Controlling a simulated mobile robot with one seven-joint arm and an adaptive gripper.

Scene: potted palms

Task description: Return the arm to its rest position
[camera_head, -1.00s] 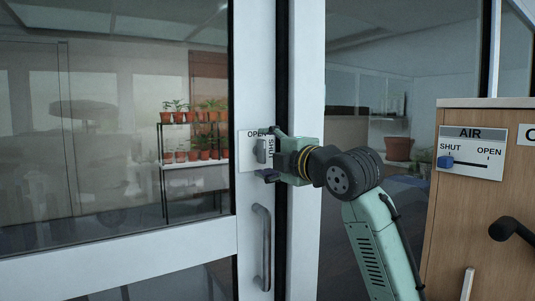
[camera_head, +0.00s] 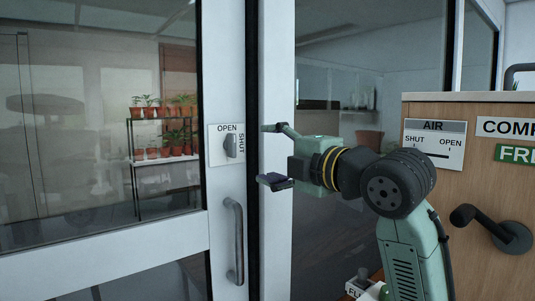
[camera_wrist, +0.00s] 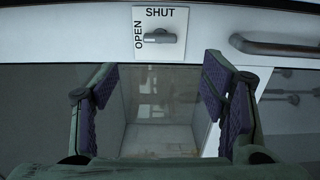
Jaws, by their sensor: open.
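My gripper (camera_head: 272,155) is open and empty, to the right of the door's switch plate in the head view. My arm reaches up from the lower right. The plate (camera_head: 213,157) is marked OPEN and SHUT, and its grey knob (camera_head: 231,146) stands upright, in line with OPEN. In the wrist view the open gripper (camera_wrist: 159,82) has nothing between its purple-padded fingers. The knob (camera_wrist: 158,39) shows beyond them, lying along the OPEN side, apart from both fingers.
A vertical door handle (camera_head: 235,240) sits below the plate. At right is a wooden cabinet (camera_head: 475,185) with an AIR panel (camera_head: 435,127) and a dark lever handle (camera_head: 510,236). Potted plants stand on a rack (camera_head: 134,190) behind the glass.

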